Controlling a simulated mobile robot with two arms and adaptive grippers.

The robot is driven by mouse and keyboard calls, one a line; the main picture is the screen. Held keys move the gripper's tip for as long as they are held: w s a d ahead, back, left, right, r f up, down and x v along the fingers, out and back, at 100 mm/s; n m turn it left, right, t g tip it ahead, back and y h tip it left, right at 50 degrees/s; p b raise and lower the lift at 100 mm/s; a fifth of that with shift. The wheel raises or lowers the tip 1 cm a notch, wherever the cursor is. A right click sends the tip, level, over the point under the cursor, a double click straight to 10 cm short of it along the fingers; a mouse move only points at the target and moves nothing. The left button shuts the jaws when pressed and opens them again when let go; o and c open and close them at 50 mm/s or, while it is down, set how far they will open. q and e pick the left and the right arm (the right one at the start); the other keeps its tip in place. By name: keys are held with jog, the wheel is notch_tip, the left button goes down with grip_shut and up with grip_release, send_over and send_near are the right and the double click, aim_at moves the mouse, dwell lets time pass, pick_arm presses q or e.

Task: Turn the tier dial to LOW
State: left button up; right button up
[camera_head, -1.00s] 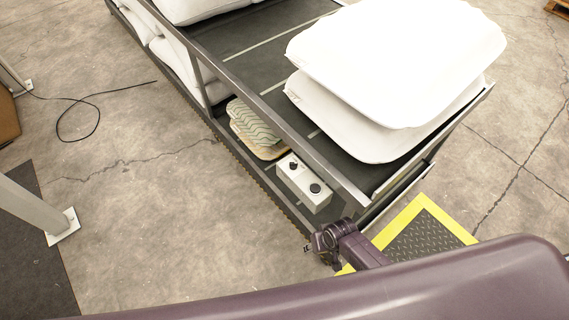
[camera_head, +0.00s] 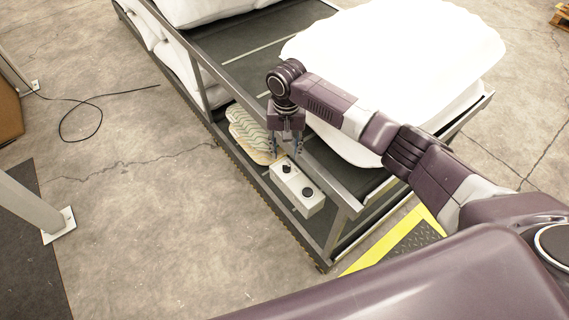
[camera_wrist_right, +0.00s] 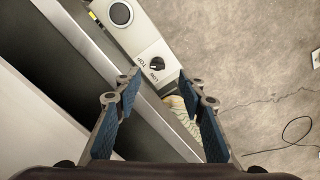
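The pale control box (camera_head: 303,199) sits on the lower level of the rack's near end. Its small black tier dial (camera_head: 287,169) is at the far end of its top. In the right wrist view the dial (camera_wrist_right: 157,64) has the labels TOP and LOW beside it; I cannot tell which way its pointer faces. My right gripper (camera_head: 284,152) points down just above the dial. Its two blue-padded fingers are apart with nothing between them, and they also show in the wrist view (camera_wrist_right: 160,82). My left gripper is out of view.
A larger round black knob (camera_head: 307,191) is on the same box. A metal rail (camera_head: 325,175) runs close beside it. White pillows (camera_head: 400,50) are stacked on the belt.

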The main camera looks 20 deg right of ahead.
aim_at(286, 166)
jog(key=shift+w+d+r, duration=0.15)
jog(key=shift+w+d, duration=0.05)
jog(key=shift+d, duration=0.05)
notch_tip(286, 166, down, 8)
jog(key=shift+r, duration=0.25)
jog(key=shift+c, duration=0.4)
grip_shut()
